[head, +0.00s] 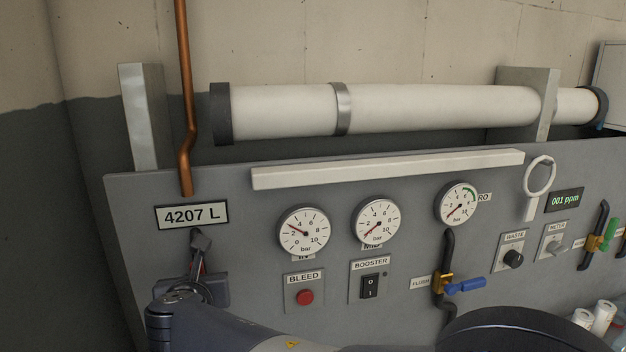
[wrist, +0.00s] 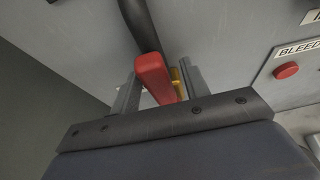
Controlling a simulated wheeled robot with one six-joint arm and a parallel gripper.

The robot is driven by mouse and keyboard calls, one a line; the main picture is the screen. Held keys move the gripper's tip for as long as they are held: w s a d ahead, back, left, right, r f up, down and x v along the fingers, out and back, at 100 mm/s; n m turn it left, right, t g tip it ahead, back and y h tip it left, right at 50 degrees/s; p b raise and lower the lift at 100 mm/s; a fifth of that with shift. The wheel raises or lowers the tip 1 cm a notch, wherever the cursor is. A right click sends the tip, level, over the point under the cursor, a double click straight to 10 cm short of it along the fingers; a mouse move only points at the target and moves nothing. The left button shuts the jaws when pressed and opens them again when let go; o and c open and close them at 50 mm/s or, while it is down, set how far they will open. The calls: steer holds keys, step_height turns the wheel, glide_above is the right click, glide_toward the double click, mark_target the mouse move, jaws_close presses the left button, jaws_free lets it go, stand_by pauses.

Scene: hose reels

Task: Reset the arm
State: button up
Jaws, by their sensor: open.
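My gripper (wrist: 160,88) is open in the wrist view, with one grey finger on each side of a red lever handle (wrist: 154,77). The handle lies between the fingers with gaps visible beside it; whether it touches either finger I cannot tell. A bit of yellow valve body (wrist: 181,86) shows behind the handle, by a dark hose (wrist: 140,22). In the head view my arm crosses the lower left in front of the grey panel (head: 240,230), below the 4207 L sign (head: 192,216).
The panel carries several gauges (head: 305,231), a red BLEED button (head: 305,297), a BOOSTER switch (head: 370,287) and a blue-handled valve (head: 465,286). A copper pipe (head: 182,90) comes down at the left. A white filter tube (head: 430,107) runs above a pale rail (head: 390,169).

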steer(key=shift+s+r, duration=0.15)
steer(key=shift+s, duration=0.2)
steer(key=b+v, duration=0.1)
steer(key=v, duration=0.9)
steer(key=p+x, duration=0.1)
steer(key=x, duration=1)
steer(key=shift+w+d+f+b, duration=0.15)
steer(key=shift+f+b, duration=0.1)
steer(key=shift+b, duration=0.25)
steer(key=shift+d+r+m+y+b, duration=0.2)
steer(key=shift+d+m+y+b, duration=0.25)
steer(key=shift+m+b, duration=0.15)
steer(key=shift+d, duration=0.1)
